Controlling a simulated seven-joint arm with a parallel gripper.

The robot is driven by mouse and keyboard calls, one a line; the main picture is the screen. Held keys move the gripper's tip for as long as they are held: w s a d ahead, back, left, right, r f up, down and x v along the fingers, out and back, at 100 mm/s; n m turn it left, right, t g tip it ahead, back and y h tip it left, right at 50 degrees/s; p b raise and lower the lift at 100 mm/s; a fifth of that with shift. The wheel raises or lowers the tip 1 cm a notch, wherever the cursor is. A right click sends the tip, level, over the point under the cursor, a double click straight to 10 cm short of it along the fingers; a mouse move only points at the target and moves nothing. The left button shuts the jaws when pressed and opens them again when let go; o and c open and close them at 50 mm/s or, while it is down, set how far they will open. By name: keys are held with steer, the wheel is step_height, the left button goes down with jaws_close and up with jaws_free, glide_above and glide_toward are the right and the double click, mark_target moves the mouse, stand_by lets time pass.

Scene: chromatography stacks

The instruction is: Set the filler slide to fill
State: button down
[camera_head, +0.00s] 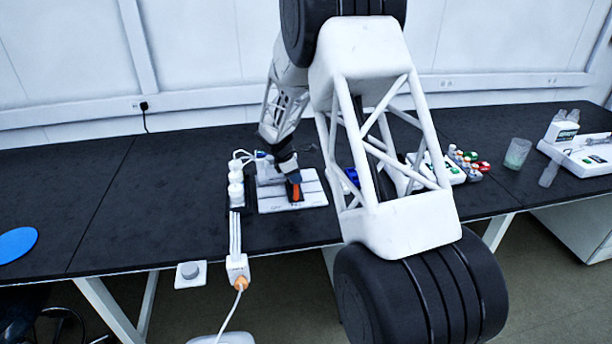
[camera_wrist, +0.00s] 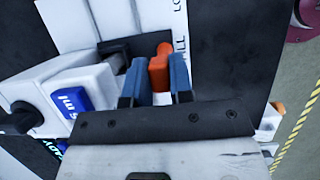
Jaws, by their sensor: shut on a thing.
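The orange slide handle (camera_wrist: 160,68) stands between the two blue fingers of my gripper (camera_wrist: 154,82) in the wrist view, and the fingers are shut on it. The handle (camera_head: 296,191) also shows as a small orange patch under my gripper (camera_head: 291,180) in the head view. It sits over a white labelled plate (camera_head: 314,188), which also fills the top of the wrist view (camera_wrist: 140,18). Lettering ending in "ILL" is beside the handle in the wrist view. A dark slot lies behind the fingers. The handle's exact slide position is partly hidden by my gripper.
A white unit with a blue label (camera_wrist: 72,95) is close left of my fingers in the wrist view. In the head view, white fittings (camera_head: 236,185) stand left of the plate. Small bottles (camera_head: 468,162) and a beaker (camera_head: 517,153) are right. The left bench is mostly clear.

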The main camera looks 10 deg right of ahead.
steer(key=shift+a, duration=0.2)
steer(key=c, duration=1)
jaws_free()
steer(key=v, duration=0.8)
steer(key=shift+f, duration=0.1)
